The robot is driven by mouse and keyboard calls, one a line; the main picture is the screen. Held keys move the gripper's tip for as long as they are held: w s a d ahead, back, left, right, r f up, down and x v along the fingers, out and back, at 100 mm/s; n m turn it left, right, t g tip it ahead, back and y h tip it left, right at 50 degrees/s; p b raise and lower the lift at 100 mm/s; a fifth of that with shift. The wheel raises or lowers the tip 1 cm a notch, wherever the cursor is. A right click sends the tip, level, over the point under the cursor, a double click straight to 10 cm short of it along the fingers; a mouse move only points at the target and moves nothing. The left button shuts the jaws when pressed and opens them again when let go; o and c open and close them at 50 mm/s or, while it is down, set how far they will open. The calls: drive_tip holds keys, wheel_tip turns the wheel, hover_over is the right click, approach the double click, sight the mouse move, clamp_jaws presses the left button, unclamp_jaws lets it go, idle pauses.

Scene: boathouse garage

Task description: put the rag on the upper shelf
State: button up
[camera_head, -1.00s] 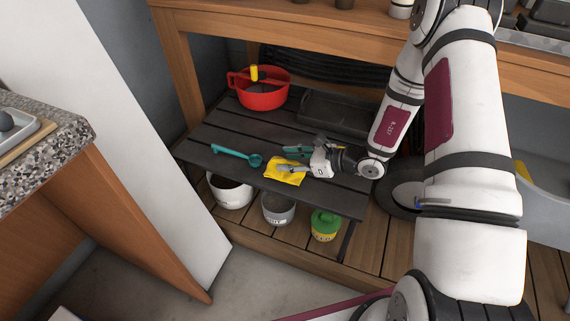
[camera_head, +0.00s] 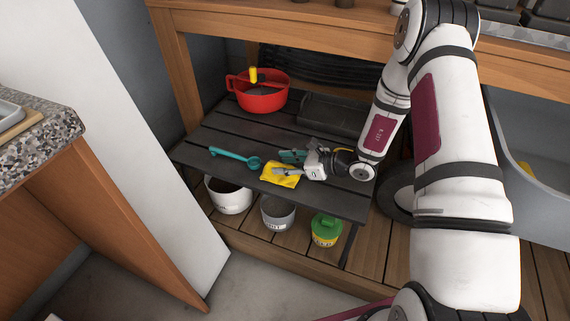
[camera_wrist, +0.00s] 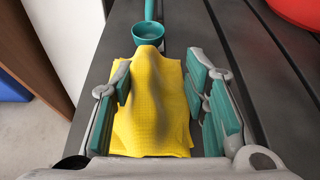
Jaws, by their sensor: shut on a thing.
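The yellow rag (camera_head: 277,175) is at the front edge of the dark slatted shelf (camera_head: 325,192), below the wooden bench top. In the wrist view the rag (camera_wrist: 152,110) is bunched into a ridge between the teal finger pads. My gripper (camera_head: 284,164) is shut on it, low over the shelf; the gripper also shows in the wrist view (camera_wrist: 160,80). I cannot tell whether the rag still touches the slats. Part of it is hidden behind the fingers in the head view.
A teal ladle (camera_head: 235,156) lies just left of the rag. A red pot (camera_head: 262,99) and a dark tray (camera_head: 333,115) stand farther back on the slatted shelf. A white pot (camera_head: 229,199), a grey pot (camera_head: 277,216) and a green-lidded tin (camera_head: 326,234) stand below.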

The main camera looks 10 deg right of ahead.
drive_tip(key=o, duration=1.2)
drive_tip(key=shift+o, duration=0.3)
drive_tip(key=shift+r, duration=0.15)
drive_tip(key=p+v, duration=0.4)
drive_tip(key=v, duration=0.8)
drive_tip(key=shift+s, duration=0.1)
